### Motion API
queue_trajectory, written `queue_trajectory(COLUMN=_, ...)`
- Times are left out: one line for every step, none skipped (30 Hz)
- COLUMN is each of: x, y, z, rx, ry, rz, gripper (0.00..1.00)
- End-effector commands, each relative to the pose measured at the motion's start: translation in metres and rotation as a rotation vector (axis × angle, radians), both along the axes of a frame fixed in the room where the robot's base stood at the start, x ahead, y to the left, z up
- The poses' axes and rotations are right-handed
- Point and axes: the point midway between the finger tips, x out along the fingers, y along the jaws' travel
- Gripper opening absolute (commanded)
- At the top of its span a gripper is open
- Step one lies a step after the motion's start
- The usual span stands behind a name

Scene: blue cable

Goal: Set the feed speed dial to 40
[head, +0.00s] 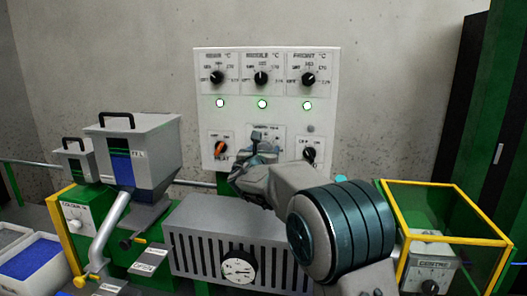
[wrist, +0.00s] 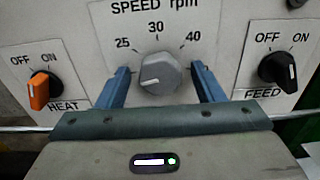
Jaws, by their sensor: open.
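The speed dial (wrist: 158,75) is a round grey knob under the label "SPEED rpm" in the wrist view, with 25, 30 and 40 printed around it. A short white mark on its face points roughly left, below the 25. My gripper (wrist: 160,82) is open, with one blue finger on each side of the dial. Small gaps seem to show between the fingers and the knob; I cannot tell how far they reach along it. In the head view my gripper (head: 256,140) is in front of the white control panel (head: 327,75) and hides the dial.
An orange HEAT switch (wrist: 39,90) is left of the dial, and a black FEED switch (wrist: 277,70) is right. Three black temperature dials, including the middle one (head: 262,78), sit above lit lamps. A grey hopper (head: 150,140) stands left; a yellow-framed guard (head: 445,210) stands right.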

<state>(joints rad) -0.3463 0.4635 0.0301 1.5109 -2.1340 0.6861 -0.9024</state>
Motion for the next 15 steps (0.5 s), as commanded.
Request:
queue_trajectory(x=0.0000, y=-0.0001, z=-0.0001, rx=0.000, ry=0.000, rz=0.000, gripper=0.61)
queue_trajectory(x=0.0000, y=-0.0001, z=-0.0001, rx=0.000, ry=0.000, rz=0.000, gripper=0.61)
queue_trajectory(x=-0.0001, y=-0.0001, z=-0.0001, rx=0.000, ry=0.000, rz=0.000, gripper=0.61)
queue_trajectory(x=-0.0001, y=-0.0001, z=-0.0001, rx=0.000, ry=0.000, rz=0.000, gripper=0.61)
queue_trajectory(x=-0.0002, y=-0.0001, z=-0.0001, rx=0.000, ry=0.000, rz=0.000, gripper=0.56)
queue_trajectory(x=-0.0002, y=-0.0001, z=-0.0001, rx=0.000, ry=0.000, rz=0.000, gripper=0.45)
queue_trajectory(x=-0.0002, y=-0.0001, z=-0.0001, rx=0.000, ry=0.000, rz=0.000, gripper=0.36)
queue_trajectory(x=-0.0003, y=0.0000, z=-0.0001, rx=0.000, ry=0.000, rz=0.000, gripper=0.28)
queue_trajectory(x=-0.0003, y=0.0000, z=-0.0001, rx=0.000, ry=0.000, rz=0.000, gripper=0.17)
queue_trajectory(x=-0.0003, y=0.0000, z=-0.0001, rx=0.000, ry=0.000, rz=0.000, gripper=0.17)
queue_trajectory(x=-0.0003, y=0.0000, z=0.0000, rx=0.000, ry=0.000, rz=0.000, gripper=0.17)
queue_trajectory(x=-0.0004, y=0.0000, z=-0.0001, rx=0.000, ry=0.000, rz=0.000, gripper=0.17)
queue_trajectory(x=-0.0004, y=0.0001, z=-0.0002, rx=0.001, ry=0.000, rz=0.000, gripper=0.17)
queue_trajectory(x=-0.0004, y=0.0001, z=-0.0003, rx=0.002, ry=0.000, rz=0.000, gripper=0.17)
queue_trajectory(x=-0.0004, y=0.0001, z=-0.0005, rx=0.004, ry=-0.001, rz=0.000, gripper=0.17)
